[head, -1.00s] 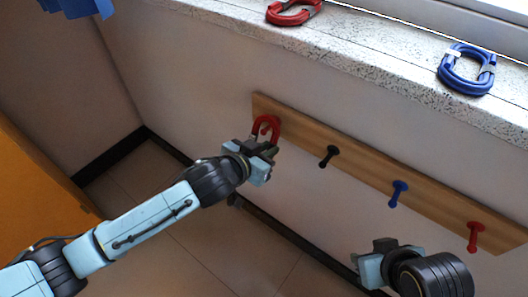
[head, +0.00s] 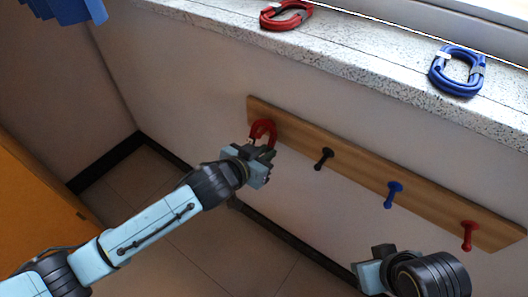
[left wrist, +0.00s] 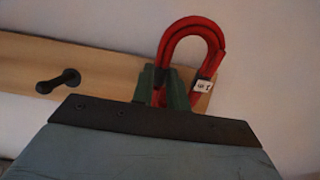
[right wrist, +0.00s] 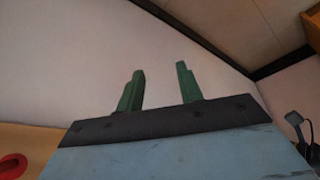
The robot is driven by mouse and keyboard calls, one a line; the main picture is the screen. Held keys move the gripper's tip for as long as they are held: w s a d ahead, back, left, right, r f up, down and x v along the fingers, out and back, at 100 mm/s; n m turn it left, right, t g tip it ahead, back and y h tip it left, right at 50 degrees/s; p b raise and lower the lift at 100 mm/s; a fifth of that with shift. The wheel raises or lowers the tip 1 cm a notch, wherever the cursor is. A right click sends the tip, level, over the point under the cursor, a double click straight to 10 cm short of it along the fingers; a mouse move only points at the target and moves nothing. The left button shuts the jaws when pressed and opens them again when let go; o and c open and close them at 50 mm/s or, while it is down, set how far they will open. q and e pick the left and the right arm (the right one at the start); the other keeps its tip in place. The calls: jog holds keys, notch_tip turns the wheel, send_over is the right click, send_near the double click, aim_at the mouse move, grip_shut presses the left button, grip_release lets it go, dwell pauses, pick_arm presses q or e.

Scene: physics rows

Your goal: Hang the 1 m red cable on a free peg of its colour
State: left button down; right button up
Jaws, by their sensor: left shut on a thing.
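A red cable loop (head: 263,130) is in front of the left end of the wooden peg board (head: 356,165). My left gripper (head: 263,155) is shut on its lower part. In the left wrist view the loop (left wrist: 193,42) stands above the fingers (left wrist: 167,88), with a white tag whose text I cannot read. Any peg behind the loop is hidden or unclear, so I cannot tell whether the loop is around one. A bare red peg (head: 468,235) is at the board's right end. My right gripper (head: 374,268) is open and empty below the board, its fingers apart in its wrist view (right wrist: 159,82).
A bare black peg (head: 323,158) and a bare blue peg (head: 394,193) are on the board. Another red cable (head: 286,16) and a blue cable (head: 457,71) lie on the stone sill (head: 350,55) above. An orange surface (head: 35,195) is at the left.

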pick_arm(q)
jog(key=c, duration=1.3)
grip_release()
